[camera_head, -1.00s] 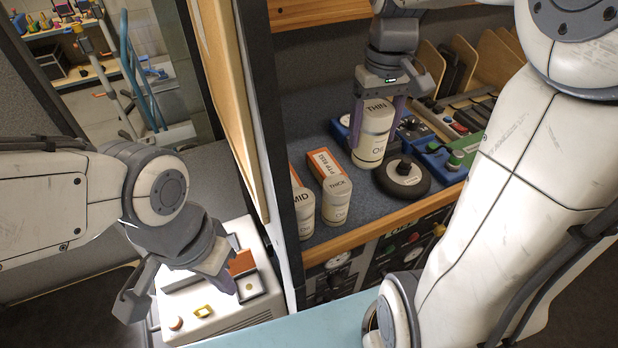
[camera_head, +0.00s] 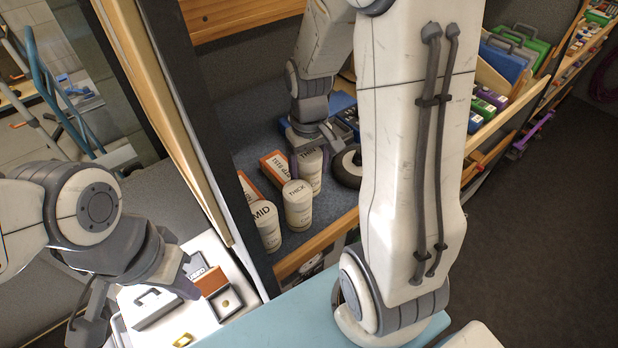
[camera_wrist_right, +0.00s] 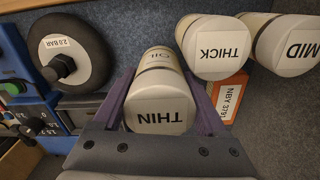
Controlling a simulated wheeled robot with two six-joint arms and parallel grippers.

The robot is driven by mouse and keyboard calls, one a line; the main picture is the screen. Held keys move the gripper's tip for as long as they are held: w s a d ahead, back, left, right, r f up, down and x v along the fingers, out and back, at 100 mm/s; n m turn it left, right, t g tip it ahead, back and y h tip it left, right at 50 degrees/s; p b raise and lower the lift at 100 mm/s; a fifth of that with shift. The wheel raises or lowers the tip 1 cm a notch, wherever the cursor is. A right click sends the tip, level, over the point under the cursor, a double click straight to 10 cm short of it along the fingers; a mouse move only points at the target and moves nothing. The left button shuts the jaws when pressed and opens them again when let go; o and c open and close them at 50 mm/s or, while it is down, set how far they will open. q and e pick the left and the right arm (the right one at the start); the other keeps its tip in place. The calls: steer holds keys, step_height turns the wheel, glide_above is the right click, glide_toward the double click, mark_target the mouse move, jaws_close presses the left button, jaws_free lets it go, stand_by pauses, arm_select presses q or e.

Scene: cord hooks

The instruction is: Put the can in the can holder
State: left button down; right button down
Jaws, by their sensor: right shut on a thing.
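Several white cans stand on the blue-grey shelf, and the task does not say which one is meant. The can labelled THIN (camera_head: 310,172) is between the fingers of my right gripper (camera_head: 311,152), which is shut on it. In the right wrist view this THIN can (camera_wrist_right: 162,112) sits between two purple fingers (camera_wrist_right: 163,100). The THICK can (camera_head: 298,207) and the MID can (camera_head: 265,225) stand to its left in the head view, apart from my fingers. My left gripper (camera_head: 175,285) hangs over a white case; its finger gap is unclear. I cannot make out a can holder.
Orange boxes (camera_head: 273,165) stand behind the cans. My right arm hides part of the shelf.

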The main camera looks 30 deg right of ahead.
mark_target(309, 181)
steer(key=shift+f, duration=1.85)
steer(key=shift+f, duration=0.2)
jaws_free()
steer(key=shift+s, duration=0.1)
steer(key=shift+r, duration=0.1)
